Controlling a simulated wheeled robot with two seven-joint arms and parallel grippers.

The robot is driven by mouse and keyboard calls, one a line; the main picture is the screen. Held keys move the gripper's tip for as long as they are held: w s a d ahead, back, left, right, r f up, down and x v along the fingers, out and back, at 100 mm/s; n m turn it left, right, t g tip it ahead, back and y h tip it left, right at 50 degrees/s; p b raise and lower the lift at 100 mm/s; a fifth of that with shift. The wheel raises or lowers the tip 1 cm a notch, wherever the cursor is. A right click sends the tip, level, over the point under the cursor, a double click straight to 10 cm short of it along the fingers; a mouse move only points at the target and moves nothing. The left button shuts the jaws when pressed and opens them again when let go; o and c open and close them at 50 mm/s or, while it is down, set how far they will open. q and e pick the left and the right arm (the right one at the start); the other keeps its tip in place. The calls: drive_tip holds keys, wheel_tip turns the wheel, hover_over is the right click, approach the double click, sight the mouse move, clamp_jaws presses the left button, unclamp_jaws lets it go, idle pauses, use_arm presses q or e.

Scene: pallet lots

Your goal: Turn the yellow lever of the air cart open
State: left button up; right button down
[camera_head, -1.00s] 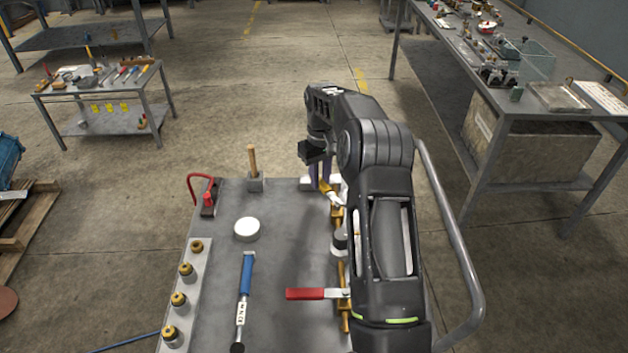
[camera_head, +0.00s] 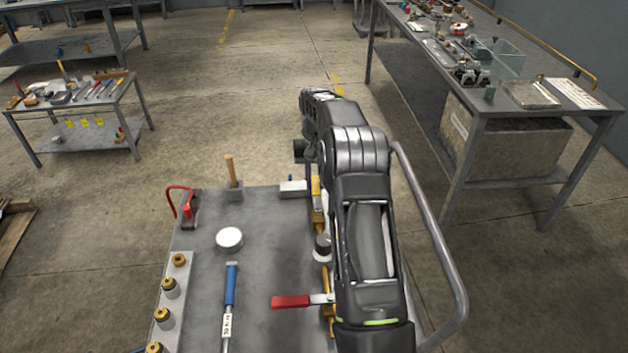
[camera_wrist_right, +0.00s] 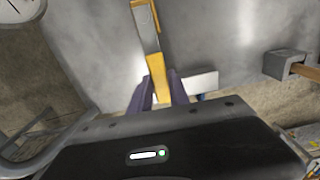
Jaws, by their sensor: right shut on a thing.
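The yellow lever (camera_head: 316,186) is at the far end of the brass pipe line on the air cart (camera_head: 275,265), partly hidden by my right arm in the head view. In the right wrist view the yellow lever (camera_wrist_right: 162,84) sits between the two dark fingers of my right gripper (camera_wrist_right: 160,92). The gripper is shut on it. The lever lies roughly in line with the pipe. In the head view my right gripper (camera_head: 309,172) is mostly hidden behind its own wrist. My left gripper is not in view.
A red-handled lever (camera_head: 290,301) sticks out from the pipe's near part. The cart top also holds a white disc (camera_head: 229,238), a blue-handled tool (camera_head: 231,285), a wooden-handled mallet (camera_head: 234,180) and several brass fittings. A workbench (camera_head: 520,105) stands at the right.

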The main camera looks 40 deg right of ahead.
sight(316, 184)
drive_tip(key=c, duration=1.2)
unclamp_jaws()
drive_tip(key=shift+c, duration=0.2)
drive_tip(key=shift+r+b, duration=0.45)
drive_tip(key=shift+r, duration=3.5)
